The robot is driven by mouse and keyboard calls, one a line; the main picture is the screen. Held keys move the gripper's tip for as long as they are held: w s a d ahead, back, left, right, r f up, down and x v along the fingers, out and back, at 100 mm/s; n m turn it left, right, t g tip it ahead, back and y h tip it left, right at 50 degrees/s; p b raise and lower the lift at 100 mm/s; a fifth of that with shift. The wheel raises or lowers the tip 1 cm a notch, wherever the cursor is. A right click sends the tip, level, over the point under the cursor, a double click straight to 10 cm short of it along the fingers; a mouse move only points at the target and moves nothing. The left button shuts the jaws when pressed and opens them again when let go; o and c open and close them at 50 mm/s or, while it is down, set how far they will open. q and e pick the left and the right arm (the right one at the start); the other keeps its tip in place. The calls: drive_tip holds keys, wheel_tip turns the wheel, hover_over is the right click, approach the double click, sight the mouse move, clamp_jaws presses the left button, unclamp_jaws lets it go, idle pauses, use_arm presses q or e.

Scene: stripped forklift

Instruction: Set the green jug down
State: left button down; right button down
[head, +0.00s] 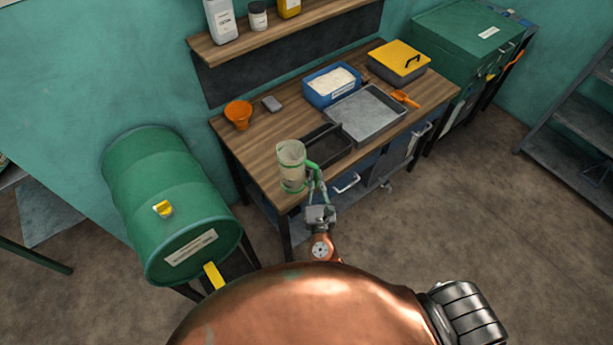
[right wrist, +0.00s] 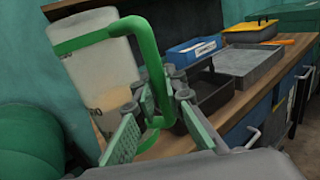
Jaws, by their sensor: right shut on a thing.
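The green jug (head: 291,160) is a clear, cloudy measuring jug with a green rim band and a green handle. In the head view it shows over the front left part of the wooden workbench (head: 262,150). My right gripper (head: 316,186) is shut on the jug's handle. In the right wrist view the jug (right wrist: 105,75) leans slightly, with the handle between the fingers of my right gripper (right wrist: 155,120). Whether the jug's base touches the bench top I cannot tell. My left gripper is not in view.
A dark tray (head: 328,146) sits just right of the jug, with a grey metal tray (head: 367,112) beyond it. A green drum (head: 165,200) is left of the bench. The bench's left part has bare wood.

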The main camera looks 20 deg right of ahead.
drive_tip(key=w+d+f+b, duration=0.1)
drive_tip(key=w+f+b, duration=0.5)
drive_tip(key=w+f, duration=0.1)
drive_tip(key=shift+b+x, duration=0.4)
drive_tip(key=shift+x, duration=0.4)
drive_tip(key=f+b, duration=0.3)
drive_tip(key=shift+w+f+b, duration=0.3)
drive_tip(key=shift+w, duration=0.05)
drive_tip(key=shift+f, duration=0.1)
drive_tip(key=c, duration=2.4)
unclamp_jaws()
drive_tip(key=shift+f, duration=0.2)
drive_tip(key=o, duration=0.4)
